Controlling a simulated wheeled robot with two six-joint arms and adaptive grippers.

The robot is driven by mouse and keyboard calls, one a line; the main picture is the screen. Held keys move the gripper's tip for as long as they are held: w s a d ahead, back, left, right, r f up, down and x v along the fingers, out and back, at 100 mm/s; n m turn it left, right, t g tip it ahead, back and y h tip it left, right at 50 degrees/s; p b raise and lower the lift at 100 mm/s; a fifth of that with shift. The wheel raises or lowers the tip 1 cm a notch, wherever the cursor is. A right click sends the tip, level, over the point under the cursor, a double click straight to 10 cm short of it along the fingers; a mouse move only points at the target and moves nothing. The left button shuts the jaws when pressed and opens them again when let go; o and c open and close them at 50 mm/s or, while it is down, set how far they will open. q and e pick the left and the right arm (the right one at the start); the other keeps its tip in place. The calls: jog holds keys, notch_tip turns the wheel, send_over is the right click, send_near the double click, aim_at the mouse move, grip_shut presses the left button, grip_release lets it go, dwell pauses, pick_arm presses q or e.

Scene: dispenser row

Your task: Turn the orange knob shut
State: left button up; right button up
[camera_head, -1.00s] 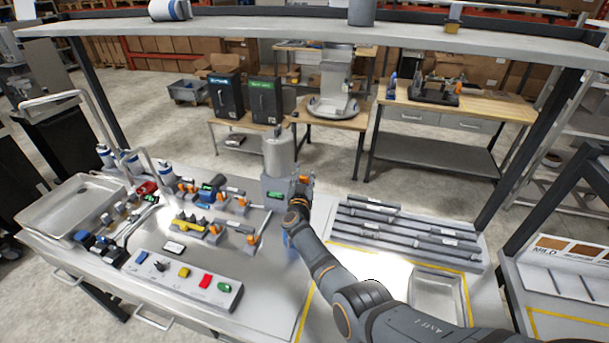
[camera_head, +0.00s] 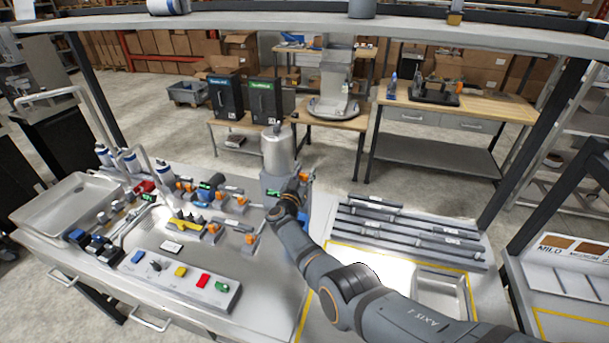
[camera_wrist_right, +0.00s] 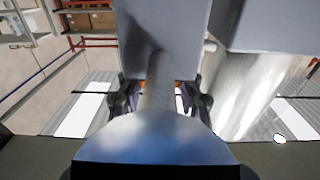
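A grey dispenser (camera_head: 271,183) with a silver canister (camera_head: 278,150) on top stands at the back of the bench. A small orange part (camera_head: 304,176), likely the knob, shows at its right side. My right gripper (camera_head: 292,187) is up against the dispenser's right front, close to this part. In the right wrist view, my right gripper's dark fingers (camera_wrist_right: 160,103) stand on both sides of a grey stem (camera_wrist_right: 158,84). A bit of orange (camera_wrist_right: 179,103) shows between them. The stem and a rounded blue-grey shape hide the grip. My left gripper is not in view.
Left of the arm are several small orange-handled valves (camera_head: 212,228) and a button panel (camera_head: 182,280). A metal tray (camera_head: 40,215) is at far left. A rack of grey bars (camera_head: 405,230) lies to the right. An overhead shelf (camera_head: 300,30) spans the top.

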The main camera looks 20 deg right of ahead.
jog(key=o, duration=0.4)
jog(key=shift+c, duration=0.2)
